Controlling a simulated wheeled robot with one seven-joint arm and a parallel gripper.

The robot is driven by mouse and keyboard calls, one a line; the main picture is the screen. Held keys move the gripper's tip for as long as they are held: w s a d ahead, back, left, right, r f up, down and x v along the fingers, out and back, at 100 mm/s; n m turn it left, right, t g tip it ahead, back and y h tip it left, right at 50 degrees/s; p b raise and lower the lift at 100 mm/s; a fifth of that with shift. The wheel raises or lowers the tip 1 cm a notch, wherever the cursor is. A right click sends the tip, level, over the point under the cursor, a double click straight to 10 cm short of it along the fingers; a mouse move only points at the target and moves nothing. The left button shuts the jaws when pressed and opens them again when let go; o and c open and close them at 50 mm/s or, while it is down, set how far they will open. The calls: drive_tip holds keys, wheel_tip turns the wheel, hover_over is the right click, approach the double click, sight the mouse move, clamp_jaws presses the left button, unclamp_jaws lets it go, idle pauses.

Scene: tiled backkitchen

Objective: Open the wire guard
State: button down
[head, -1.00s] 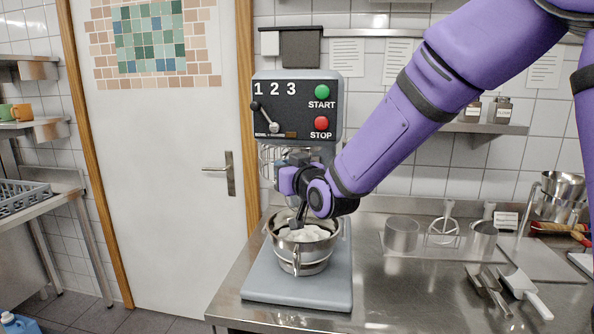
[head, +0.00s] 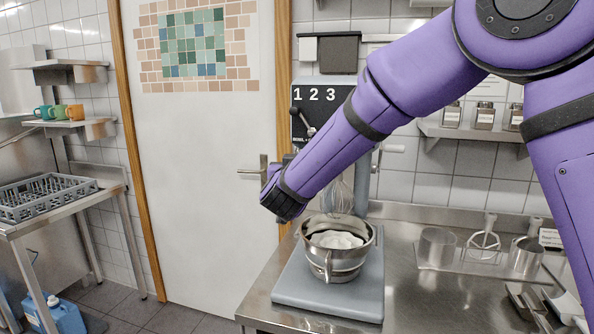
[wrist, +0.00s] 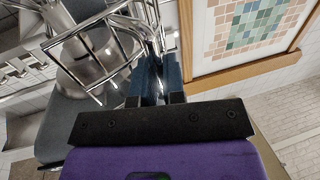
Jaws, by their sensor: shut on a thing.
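The wire guard (wrist: 118,28) shows in the wrist view as bent metal bars at top centre left. My gripper (wrist: 158,62) has its dark fingers closed together on the guard's edge. In the head view my gripper's wrist is left of the mixer (head: 312,97), beside its column and above the bowl's left side. The whisk (head: 341,192) hangs in plain sight above the steel bowl (head: 335,268), which holds white contents.
The mixer stands on a grey base (head: 318,300) on the steel counter (head: 420,300). A white door with a handle (head: 252,172) is close behind and left of my gripper. Steel attachments (head: 437,247) stand right of the mixer. A grey rack (head: 45,195) is far left.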

drive_tip(key=shift+w+a, duration=0.1)
drive_tip(key=shift+w, duration=0.05)
idle(0.3)
drive_tip(key=c, duration=1.2)
unclamp_jaws()
drive_tip(key=shift+c, duration=0.2)
drive_tip(key=s, duration=1.1)
drive_tip(key=shift+a, duration=0.25)
drive_tip(key=shift+w+r, duration=0.1)
